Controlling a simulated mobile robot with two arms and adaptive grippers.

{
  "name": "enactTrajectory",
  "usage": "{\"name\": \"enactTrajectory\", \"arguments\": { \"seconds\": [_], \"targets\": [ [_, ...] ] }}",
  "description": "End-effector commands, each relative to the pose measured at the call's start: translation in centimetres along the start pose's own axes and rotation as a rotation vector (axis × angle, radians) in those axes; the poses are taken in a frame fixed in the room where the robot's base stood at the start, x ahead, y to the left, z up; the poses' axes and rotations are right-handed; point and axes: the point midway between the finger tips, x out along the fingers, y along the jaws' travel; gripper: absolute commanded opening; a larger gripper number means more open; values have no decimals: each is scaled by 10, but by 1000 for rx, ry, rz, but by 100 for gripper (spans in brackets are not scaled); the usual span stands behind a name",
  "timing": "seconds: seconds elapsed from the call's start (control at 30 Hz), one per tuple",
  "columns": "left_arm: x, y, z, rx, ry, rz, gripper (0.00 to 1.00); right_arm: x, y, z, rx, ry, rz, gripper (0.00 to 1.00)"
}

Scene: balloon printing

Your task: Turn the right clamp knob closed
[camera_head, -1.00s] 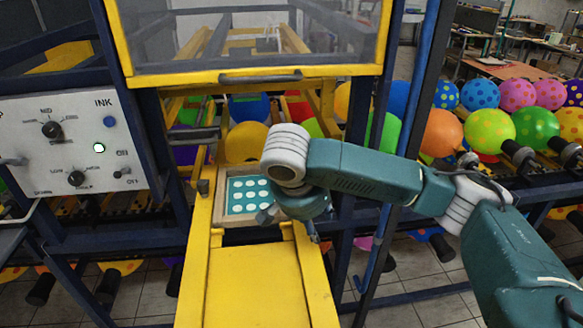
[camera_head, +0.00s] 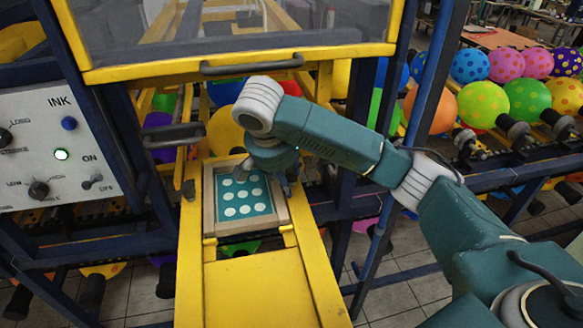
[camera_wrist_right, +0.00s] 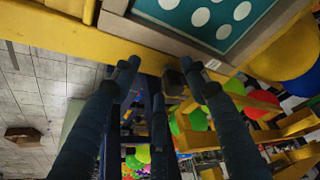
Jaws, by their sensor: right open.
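The printing screen (camera_head: 243,207), a teal panel with white dots in a pale frame, sits on the yellow rail. A small dark block (camera_head: 188,189) stands at its left side. My right gripper (camera_head: 285,182) points down over the frame's right edge and hides the right clamp there in the head view. In the right wrist view, my right gripper (camera_wrist_right: 160,68) is open, its dark fingers apart. A dark block, seemingly the right clamp knob (camera_wrist_right: 173,83), shows between the fingertips beside the frame; I cannot tell whether they touch it. My left gripper is out of view.
The yellow-edged guard window (camera_head: 240,70) with its handle is above and behind the screen. Dark blue posts (camera_head: 432,75) stand to the right. The ink control panel (camera_head: 60,150) is at the left. Balloons (camera_head: 485,104) line the right. The yellow plate (camera_head: 262,287) in front is clear.

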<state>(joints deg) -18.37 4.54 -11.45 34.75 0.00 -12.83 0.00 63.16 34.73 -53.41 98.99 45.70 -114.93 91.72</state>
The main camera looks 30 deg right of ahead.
Motion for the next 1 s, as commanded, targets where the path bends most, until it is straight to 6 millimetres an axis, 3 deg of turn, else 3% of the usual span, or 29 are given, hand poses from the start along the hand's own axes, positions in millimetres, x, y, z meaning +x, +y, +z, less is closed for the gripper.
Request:
{"name": "enactTrajectory", "arguments": {
  "seconds": [0.2,0.4,0.7,0.77,0.93,1.0],
  "targets": [
    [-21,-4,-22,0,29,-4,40,11,1,-39,2,2,2,45],
    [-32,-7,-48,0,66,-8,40,24,0,-42,-2,1,2,45],
    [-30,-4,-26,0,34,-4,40,29,0,-40,-1,1,0,45],
    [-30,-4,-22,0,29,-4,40,29,0,-40,-1,1,0,37],
    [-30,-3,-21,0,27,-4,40,28,0,-41,0,2,-1,3],
    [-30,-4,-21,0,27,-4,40,28,0,-41,0,2,-1,3]
  ]
}}
